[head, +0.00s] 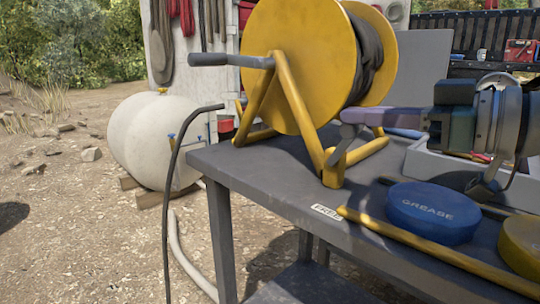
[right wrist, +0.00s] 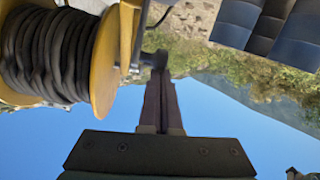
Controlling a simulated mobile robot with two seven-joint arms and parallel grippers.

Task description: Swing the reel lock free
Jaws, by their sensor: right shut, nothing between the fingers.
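The yellow reel (head: 300,65) wound with dark hose stands in a yellow frame on the grey bench. It also fills the upper left of the right wrist view (right wrist: 50,50). The lock is a grey lever (head: 345,137) low on the right side of the frame, its upper end towards my gripper. My right gripper (head: 375,117) reaches in from the right with shut, empty fingers, its tips at that upper end. In the right wrist view the shut fingers (right wrist: 160,80) point at a dark grey end (right wrist: 155,58); I cannot tell whether they touch. My left gripper is not in view.
A grey crank handle (head: 230,61) sticks out left of the reel. A blue grease tin (head: 433,213), a yellow tin (head: 524,245) and a yellow bar (head: 430,245) lie at the bench front. A small label (head: 326,211) is on the bench edge. A pale tray (head: 425,165) stands behind.

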